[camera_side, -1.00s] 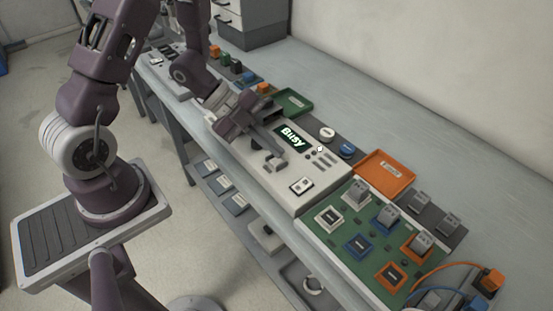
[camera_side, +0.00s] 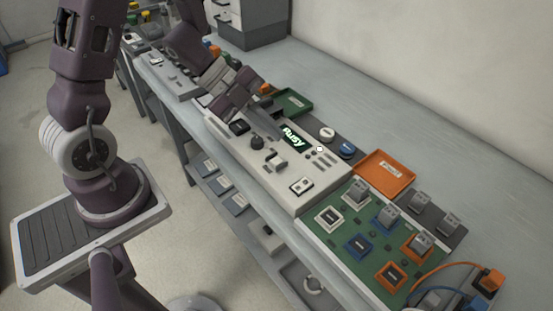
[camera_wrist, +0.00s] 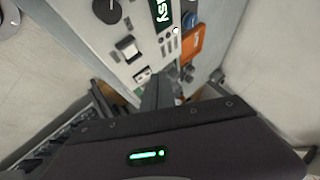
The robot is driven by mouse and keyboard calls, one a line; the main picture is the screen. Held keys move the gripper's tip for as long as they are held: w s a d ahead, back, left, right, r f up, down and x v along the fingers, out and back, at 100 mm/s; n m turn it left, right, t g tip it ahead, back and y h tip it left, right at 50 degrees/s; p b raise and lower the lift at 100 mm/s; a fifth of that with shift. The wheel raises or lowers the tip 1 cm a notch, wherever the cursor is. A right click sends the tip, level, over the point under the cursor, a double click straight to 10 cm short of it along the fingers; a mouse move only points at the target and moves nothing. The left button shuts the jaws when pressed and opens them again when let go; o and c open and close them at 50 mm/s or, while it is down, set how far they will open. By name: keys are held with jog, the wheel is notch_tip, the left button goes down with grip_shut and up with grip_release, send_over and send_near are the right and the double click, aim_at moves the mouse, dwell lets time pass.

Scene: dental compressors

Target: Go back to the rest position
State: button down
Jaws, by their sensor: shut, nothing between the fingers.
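My gripper (camera_side: 277,134) is shut and empty. In the side view it hangs above the white control panel (camera_side: 318,183), pointing down and to the right, its tips just left of the lit display reading "Busy" (camera_side: 292,136). A gap to the panel is hard to judge. In the wrist view my gripper (camera_wrist: 158,92) points at the panel, with the display (camera_wrist: 161,14) near the top and a rocker switch (camera_wrist: 129,48) to the left. A black knob (camera_side: 257,142) and that rocker switch (camera_side: 275,161) stand on the panel below the gripper.
A green board (camera_side: 345,240) with grey, blue and orange sockets lies at the right. An orange tray (camera_side: 385,172) and a green tray (camera_side: 294,103) sit behind the panel. A drawer cabinet (camera_side: 250,25) stands at the back. The bench along the wall (camera_side: 390,110) is clear.

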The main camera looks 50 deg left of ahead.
dwell(0.4)
jog(key=w+a+r+n+t+y, duration=0.4)
jog(key=a+r+n+y, duration=0.45)
jog(key=r, duration=0.35)
jog(key=s+d+r+n+g, duration=0.1)
jog(key=s+d+n, duration=0.2)
jog(key=s, duration=0.4)
jog(key=s+d+r+n+g, duration=0.1)
jog(key=s+d+n, duration=0.1)
jog(key=s+n, duration=0.2)
jog(key=s+d+r+n+g+h, duration=0.1)
jog(key=s+d+n, duration=0.2)
jog(key=s, duration=0.7)
jog(key=shift+s+d+r+n+g, duration=0.15)
jog(key=shift+d+r+n+g, duration=0.2)
jog(key=shift+n, duration=0.3)
jog(key=shift+a, duration=0.1)
